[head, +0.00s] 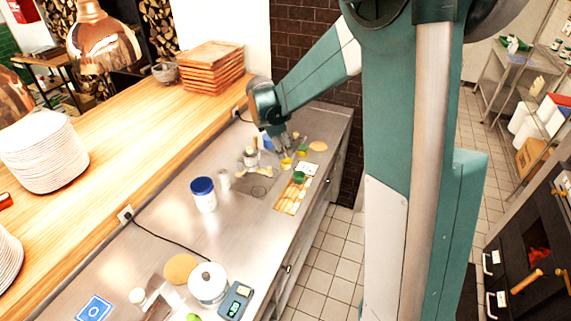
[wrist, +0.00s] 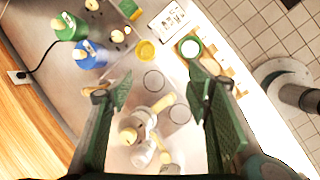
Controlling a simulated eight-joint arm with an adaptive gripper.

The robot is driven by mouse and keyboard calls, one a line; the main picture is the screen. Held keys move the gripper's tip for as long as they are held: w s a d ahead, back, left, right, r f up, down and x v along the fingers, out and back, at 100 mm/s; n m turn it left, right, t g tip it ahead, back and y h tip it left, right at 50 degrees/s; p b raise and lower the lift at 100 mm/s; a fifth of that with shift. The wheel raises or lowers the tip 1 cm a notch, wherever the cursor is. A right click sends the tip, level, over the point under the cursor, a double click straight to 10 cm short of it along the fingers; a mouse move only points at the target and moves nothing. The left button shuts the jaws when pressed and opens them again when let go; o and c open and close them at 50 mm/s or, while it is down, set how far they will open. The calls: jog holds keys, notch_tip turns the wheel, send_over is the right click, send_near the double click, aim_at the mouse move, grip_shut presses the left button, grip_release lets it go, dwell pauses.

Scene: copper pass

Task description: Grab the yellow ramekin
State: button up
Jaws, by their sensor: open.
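The yellow ramekin (wrist: 146,50) stands on the steel counter, above the gap between my fingers in the wrist view. In the head view it shows as a small yellow shape (head: 287,162) just below my gripper (head: 283,147). In the wrist view my gripper (wrist: 158,88) is open, its two green fingers wide apart. Nothing is held between them. The ramekin lies beyond the fingertips and is apart from them.
A green bowl (wrist: 190,47) sits on a wooden board right of the ramekin. Blue (wrist: 88,53) and green (wrist: 70,25) pots stand to the left. A pale appliance (wrist: 140,128) stands below, between the fingers. A white card (wrist: 172,20) lies above.

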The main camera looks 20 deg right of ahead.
aim_at(285, 161)
jog(key=w+d+f+n+g+p, duration=0.1)
jog(key=w+d+f+n, duration=0.1)
jog(key=w+f+n, duration=0.2)
notch_tip(285, 161, down, 5)
jog(key=w, duration=0.3)
jog(key=shift+d+h, duration=0.2)
jog(key=shift+h, duration=0.1)
jog(key=shift+x, duration=1.2)
jog(key=shift+d+f, duration=0.1)
jog(key=shift+p+x, duration=0.3)
jog(key=shift+x, duration=2.15)
jog(key=shift+s, duration=0.1)
jog(key=shift+c, duration=0.6)
jog(key=c, duration=0.9)
